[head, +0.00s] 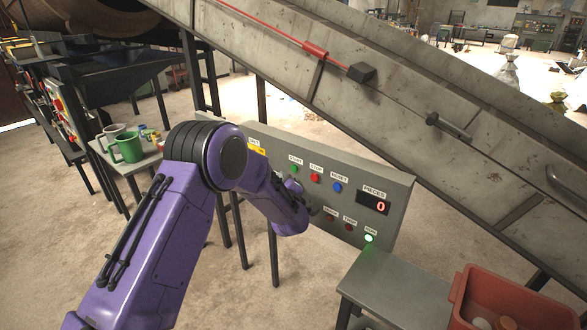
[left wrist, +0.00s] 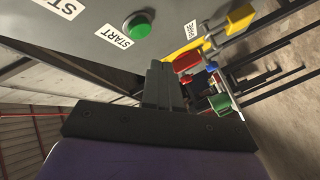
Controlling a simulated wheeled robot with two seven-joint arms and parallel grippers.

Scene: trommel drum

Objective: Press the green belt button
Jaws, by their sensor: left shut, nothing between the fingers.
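The grey control panel (head: 395,195) stands under the conveyor in the head view. Its green button (head: 295,169), labelled START, is at the upper left, beside a red STOP button (head: 314,176) and a blue RESET button (head: 337,187). The green button also shows near the top of the left wrist view (left wrist: 138,25). My left gripper (left wrist: 160,70) is shut and empty, its fingertips near the panel face, below and right of the button in that view. They look apart from the button. In the head view my left arm hides the panel's lower left. My right gripper is out of view.
The sloping conveyor (head: 400,105) crosses above the panel. The display (head: 373,203) reads 0, and a green lamp (head: 368,238) glows. A red bin (head: 490,290) and a grey stand (head: 400,285) are at the lower right. A side table holds a green mug (head: 127,147).

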